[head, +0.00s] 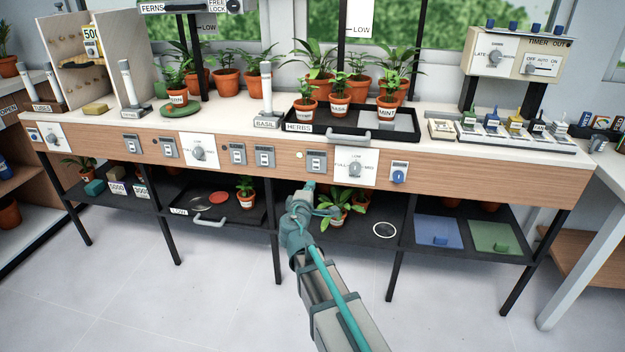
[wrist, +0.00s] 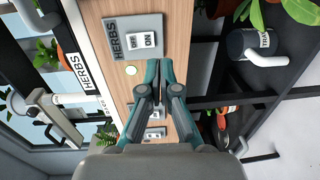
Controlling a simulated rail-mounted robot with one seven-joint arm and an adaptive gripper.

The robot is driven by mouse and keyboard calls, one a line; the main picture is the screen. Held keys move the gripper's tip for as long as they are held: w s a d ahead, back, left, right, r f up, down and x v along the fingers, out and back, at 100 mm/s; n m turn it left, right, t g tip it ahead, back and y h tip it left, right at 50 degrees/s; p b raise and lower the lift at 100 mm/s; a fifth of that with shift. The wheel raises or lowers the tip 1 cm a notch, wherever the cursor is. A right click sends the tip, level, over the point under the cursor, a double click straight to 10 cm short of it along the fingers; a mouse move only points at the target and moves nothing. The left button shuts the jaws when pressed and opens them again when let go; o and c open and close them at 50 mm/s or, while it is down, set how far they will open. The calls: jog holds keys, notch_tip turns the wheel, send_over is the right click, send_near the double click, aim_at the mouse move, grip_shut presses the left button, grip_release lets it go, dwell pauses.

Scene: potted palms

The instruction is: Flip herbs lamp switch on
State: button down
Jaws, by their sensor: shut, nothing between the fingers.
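The herbs lamp switch (head: 316,161) is a grey plate on the wooden front panel, below the herbs tray (head: 362,124). The wrist view shows this switch plate (wrist: 118,56) labelled HERBS, with a white rocker (wrist: 141,42) marked OFF and ON. I cannot tell which side is pressed in. A small pale round indicator (wrist: 131,70) sits beside the plate; it also shows in the head view (head: 299,155). My gripper (head: 309,186) is shut and empty, just below the switch in the head view. In the wrist view its fingertips (wrist: 159,64) are near the plate's corner; contact cannot be told.
Other switches (head: 237,153) and a knob plate (head: 356,167) flank the herbs switch. The tray handle (head: 347,138) juts out above the panel. Potted plants (head: 340,208) stand on the dark lower shelf behind my arm. The floor in front is clear.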

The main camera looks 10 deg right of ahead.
jog(key=v, duration=0.6)
jog(key=shift+s+f, duration=0.2)
jog(key=shift+f, duration=0.4)
